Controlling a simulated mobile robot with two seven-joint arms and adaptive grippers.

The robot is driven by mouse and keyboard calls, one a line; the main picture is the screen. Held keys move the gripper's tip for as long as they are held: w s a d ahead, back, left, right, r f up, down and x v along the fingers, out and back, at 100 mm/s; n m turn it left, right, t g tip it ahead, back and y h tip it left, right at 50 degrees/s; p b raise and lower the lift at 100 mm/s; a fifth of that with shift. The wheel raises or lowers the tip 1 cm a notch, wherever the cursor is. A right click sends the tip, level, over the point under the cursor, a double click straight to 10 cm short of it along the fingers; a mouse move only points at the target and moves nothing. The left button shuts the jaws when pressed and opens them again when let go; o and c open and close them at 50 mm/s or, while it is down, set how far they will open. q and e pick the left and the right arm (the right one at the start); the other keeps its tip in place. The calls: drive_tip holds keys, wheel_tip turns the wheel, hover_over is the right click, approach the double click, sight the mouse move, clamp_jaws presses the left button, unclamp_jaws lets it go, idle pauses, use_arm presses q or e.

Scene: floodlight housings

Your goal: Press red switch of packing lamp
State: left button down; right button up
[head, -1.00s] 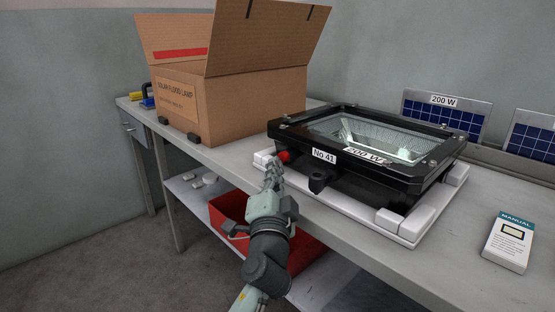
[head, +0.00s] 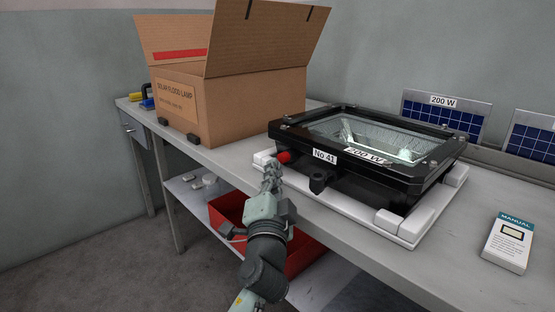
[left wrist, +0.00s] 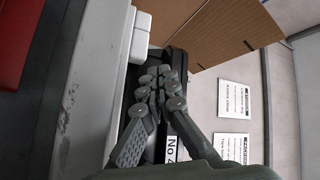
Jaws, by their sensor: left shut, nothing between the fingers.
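The packing lamp (head: 345,183), a black floodlight labelled No 41 and 200 W, lies on a white padded tray (head: 385,226) on the bench. Its red switch (head: 284,157) is on the front left side of the housing. My left gripper (head: 273,168) is shut and empty, its fingertips just below and left of the red switch; I cannot tell whether they touch it. In the left wrist view the shut fingers (left wrist: 161,80) are in front of the black lamp housing, and the red switch is hidden. My right gripper is not in view.
An open cardboard box (head: 235,105) stands left of the lamp. A manual box (head: 507,243) stands at the right, with solar panels (head: 446,112) behind. A red bin (head: 227,210) is on the shelf below. The bench front edge runs beneath my left gripper.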

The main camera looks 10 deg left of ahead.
use_arm(q)
drive_tip(key=shift+s+a, duration=0.35)
drive_tip(key=shift+s, duration=0.15)
drive_tip(key=s+a, duration=0.3)
drive_tip(key=s, duration=0.2)
drive_tip(key=shift+a, duration=0.15)
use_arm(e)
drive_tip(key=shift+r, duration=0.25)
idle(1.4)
